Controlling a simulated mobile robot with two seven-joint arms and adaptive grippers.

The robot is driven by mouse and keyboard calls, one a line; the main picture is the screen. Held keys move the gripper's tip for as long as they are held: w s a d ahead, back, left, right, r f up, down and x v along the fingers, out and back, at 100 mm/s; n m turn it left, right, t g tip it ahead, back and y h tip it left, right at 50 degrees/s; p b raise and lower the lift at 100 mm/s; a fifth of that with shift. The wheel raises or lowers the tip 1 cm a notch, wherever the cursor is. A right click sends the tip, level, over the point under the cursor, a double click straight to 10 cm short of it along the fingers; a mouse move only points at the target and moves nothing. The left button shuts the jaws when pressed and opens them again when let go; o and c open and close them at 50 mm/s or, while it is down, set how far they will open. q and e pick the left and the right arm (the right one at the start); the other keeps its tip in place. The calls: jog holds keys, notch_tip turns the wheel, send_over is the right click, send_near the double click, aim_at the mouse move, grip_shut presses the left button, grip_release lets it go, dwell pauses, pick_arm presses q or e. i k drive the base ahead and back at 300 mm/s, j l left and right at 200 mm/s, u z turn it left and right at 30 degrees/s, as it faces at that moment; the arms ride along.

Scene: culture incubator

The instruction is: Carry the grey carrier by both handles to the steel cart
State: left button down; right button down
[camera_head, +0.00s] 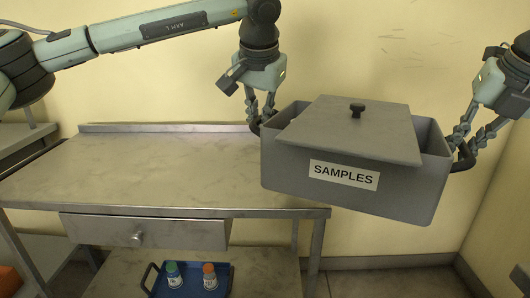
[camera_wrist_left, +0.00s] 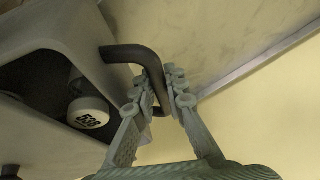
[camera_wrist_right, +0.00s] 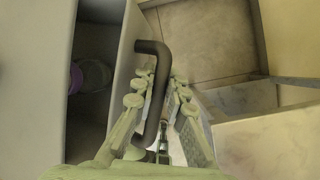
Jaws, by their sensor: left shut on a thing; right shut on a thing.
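The grey carrier (camera_head: 400,192) is a box with a "SAMPLES" label, held in the air at the right front of the steel cart (camera_head: 130,178), its left end close to the cart's right edge. Its grey lid (camera_head: 345,125) with a black knob sits askew across the top. My left gripper (camera_head: 262,112) is shut on the left black handle (camera_wrist_left: 135,52). My right gripper (camera_head: 468,145) is shut on the right black handle (camera_wrist_right: 152,85). A white-capped container (camera_wrist_left: 89,113) shows inside the carrier in the left wrist view. Another container (camera_wrist_right: 92,75) shows inside in the right wrist view.
The cart's top is bare, with a raised lip (camera_head: 160,127) along the back. A drawer (camera_head: 145,233) hangs below it. On the lower shelf, a blue tray (camera_head: 222,284) holds two small bottles. A wall stands behind.

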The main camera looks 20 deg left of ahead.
aim_at(167, 160)
jog(key=j+u, duration=0.1)
jog(key=u, duration=0.65)
jog(key=i+j, duration=0.7)
jog(key=j, duration=0.15)
